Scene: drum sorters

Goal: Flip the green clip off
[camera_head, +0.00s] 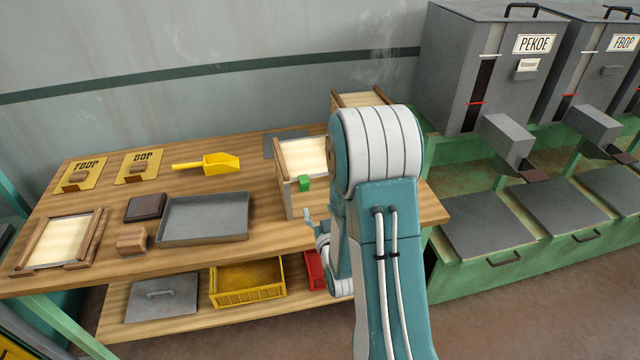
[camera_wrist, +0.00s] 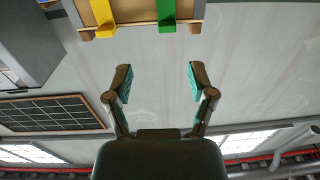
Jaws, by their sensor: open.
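The green clip (camera_head: 304,183) sits on the front edge of a wooden sieve box (camera_head: 290,203) on the bench. In the wrist view the green clip (camera_wrist: 166,14) hangs over the edge of the wooden box (camera_wrist: 135,13) at the top, beside a yellow clip (camera_wrist: 105,18). My gripper (camera_wrist: 159,80) is open and empty, its two fingers apart, with clear space between them and the clips. In the head view a fingertip of my gripper (camera_head: 309,217) shows just below the green clip; my arm hides the rest of it and the right part of the box.
On the bench are a grey tray (camera_head: 205,218), a yellow scoop (camera_head: 213,164), a framed screen (camera_head: 58,240) and small brown blocks. A yellow crate (camera_head: 248,280) and a red bin (camera_head: 314,270) lie on the shelf below. Grey drum sorters (camera_head: 492,60) stand at right.

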